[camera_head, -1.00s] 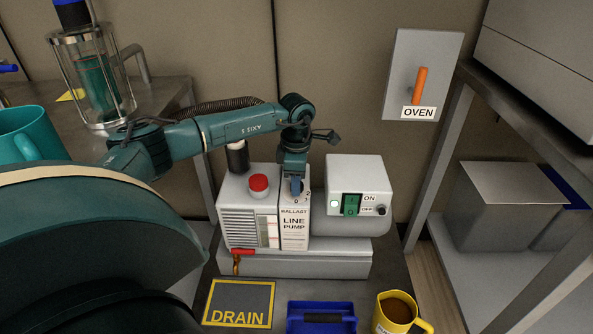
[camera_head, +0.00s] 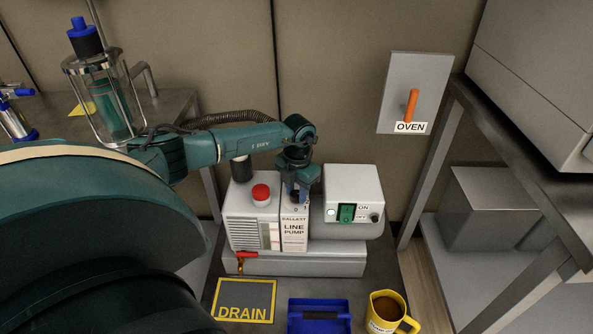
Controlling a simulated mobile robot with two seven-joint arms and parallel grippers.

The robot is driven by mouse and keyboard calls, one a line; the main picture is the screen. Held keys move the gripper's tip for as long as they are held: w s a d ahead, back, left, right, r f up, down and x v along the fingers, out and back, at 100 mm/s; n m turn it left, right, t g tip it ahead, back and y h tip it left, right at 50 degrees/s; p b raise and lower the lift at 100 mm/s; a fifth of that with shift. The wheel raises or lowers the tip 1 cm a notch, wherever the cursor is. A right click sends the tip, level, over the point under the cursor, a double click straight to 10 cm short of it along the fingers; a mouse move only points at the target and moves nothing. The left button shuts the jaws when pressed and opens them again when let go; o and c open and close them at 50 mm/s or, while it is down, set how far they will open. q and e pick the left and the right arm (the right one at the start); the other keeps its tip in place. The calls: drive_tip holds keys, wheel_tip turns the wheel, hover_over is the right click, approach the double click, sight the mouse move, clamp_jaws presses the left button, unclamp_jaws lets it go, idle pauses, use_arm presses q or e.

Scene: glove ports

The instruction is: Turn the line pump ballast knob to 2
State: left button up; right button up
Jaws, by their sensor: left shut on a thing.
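The line pump (camera_head: 262,222) is a white unit on a grey base, with a red cap on top and a label panel reading "BALLAST" and "LINE PUMP". My left arm reaches in from the left, and its gripper (camera_head: 297,200) points down at the top of the label panel. It is shut on the ballast knob, which the fingers mostly hide. Small dial figures show beside the fingers, but I cannot tell which one the knob points to. My right gripper is not in view.
A white motor housing (camera_head: 352,188) with a green switch adjoins the pump on the right. In front are a yellow-framed DRAIN mat (camera_head: 246,290), a blue tray (camera_head: 319,304) and a yellow mug (camera_head: 385,312). An OVEN panel (camera_head: 428,75) with an orange lever hangs behind.

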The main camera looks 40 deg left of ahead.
use_arm(q)
drive_tip(key=shift+n+p, duration=0.7)
drive_tip(key=shift+n, duration=0.5)
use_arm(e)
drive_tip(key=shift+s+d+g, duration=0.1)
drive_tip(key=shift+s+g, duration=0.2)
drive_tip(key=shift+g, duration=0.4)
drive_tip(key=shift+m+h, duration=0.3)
use_arm(q)
drive_tip(key=o, duration=1)
drive_tip(key=shift+c, duration=0.2)
wheel_tip(320, 180, up, 13)
drive_tip(key=p, duration=0.3)
drive_tip(key=shift+d, duration=0.2)
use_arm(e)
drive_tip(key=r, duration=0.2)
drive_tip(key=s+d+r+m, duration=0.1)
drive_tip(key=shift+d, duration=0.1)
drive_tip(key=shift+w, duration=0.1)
